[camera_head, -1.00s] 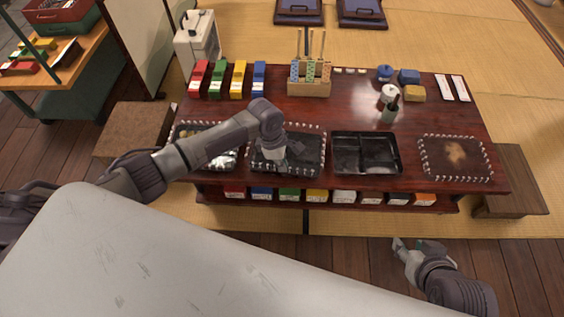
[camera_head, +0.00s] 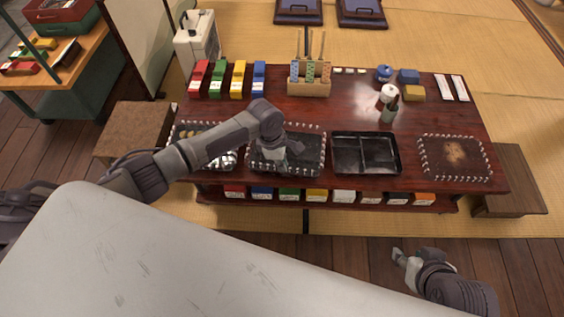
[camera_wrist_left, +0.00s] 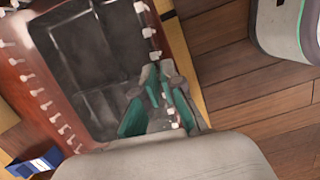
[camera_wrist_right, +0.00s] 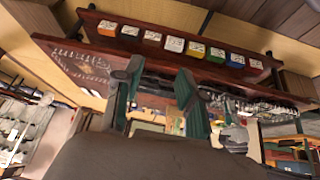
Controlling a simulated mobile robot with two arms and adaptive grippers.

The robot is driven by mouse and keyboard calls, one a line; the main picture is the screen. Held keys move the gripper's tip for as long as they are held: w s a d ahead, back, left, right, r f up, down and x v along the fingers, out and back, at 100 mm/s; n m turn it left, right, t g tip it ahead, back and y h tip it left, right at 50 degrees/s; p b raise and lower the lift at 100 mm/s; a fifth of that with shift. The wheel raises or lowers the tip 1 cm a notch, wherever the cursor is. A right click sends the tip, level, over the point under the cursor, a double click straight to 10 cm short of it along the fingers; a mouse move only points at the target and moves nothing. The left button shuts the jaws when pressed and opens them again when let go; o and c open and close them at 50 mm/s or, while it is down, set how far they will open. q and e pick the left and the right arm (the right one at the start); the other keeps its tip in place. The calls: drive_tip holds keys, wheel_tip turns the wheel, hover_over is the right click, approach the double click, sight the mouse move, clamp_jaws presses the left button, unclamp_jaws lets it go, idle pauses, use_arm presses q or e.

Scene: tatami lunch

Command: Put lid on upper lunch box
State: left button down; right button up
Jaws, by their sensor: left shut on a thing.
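My left gripper (camera_head: 284,160) is over the second place from the left, shut on the rim of a clear lid (camera_head: 318,150) edged with white studs. In the left wrist view my left gripper (camera_wrist_left: 158,74) is at the lid's edge. A dark lunch box with compartments (camera_wrist_left: 85,50) shows through the lid; whether they touch I cannot tell. A black, divided lunch box (camera_head: 366,136) stands open to the right. Another studded clear piece (camera_head: 455,172) lies at the far right. My right gripper (camera_head: 400,257) is open and empty in front of the table; it shows in its wrist view (camera_wrist_right: 160,74).
Another box (camera_head: 180,130) is at the left, partly behind my arm. Cartons fill a shelf (camera_head: 310,205) below. The floor in front is clear.

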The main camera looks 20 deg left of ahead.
drive_tip(key=shift+s+d+f+g, duration=0.15)
drive_tip(key=shift+s+g, duration=0.15)
drive_tip(key=shift+s, duration=0.15)
drive_tip(key=shift+s, duration=0.3)
drive_tip(key=shift+s+d+f, duration=0.1)
drive_tip(key=shift+s, duration=0.05)
use_arm(q)
drive_tip(key=shift+f+p, duration=0.3)
drive_tip(key=shift+f, duration=0.3)
use_arm(e)
drive_tip(key=shift+s+d+g, duration=0.1)
drive_tip(key=shift+s+g, duration=0.3)
drive_tip(key=shift+g, duration=0.1)
drive_tip(key=shift+s+f, duration=0.1)
drive_tip(key=shift+s+f, duration=0.1)
drive_tip(key=shift+s, duration=0.2)
use_arm(q)
drive_tip(key=shift+f, duration=0.15)
use_arm(e)
drive_tip(key=shift+s+d, duration=0.1)
drive_tip(key=shift+d, duration=0.05)
idle(0.4)
use_arm(q)
drive_tip(key=shift+f+p, duration=0.2)
drive_tip(key=shift+p, duration=0.15)
use_arm(e)
drive_tip(key=shift+s+d+g+h, duration=0.2)
drive_tip(key=shift+s+g+h, duration=0.1)
drive_tip(key=shift+s+g, duration=0.2)
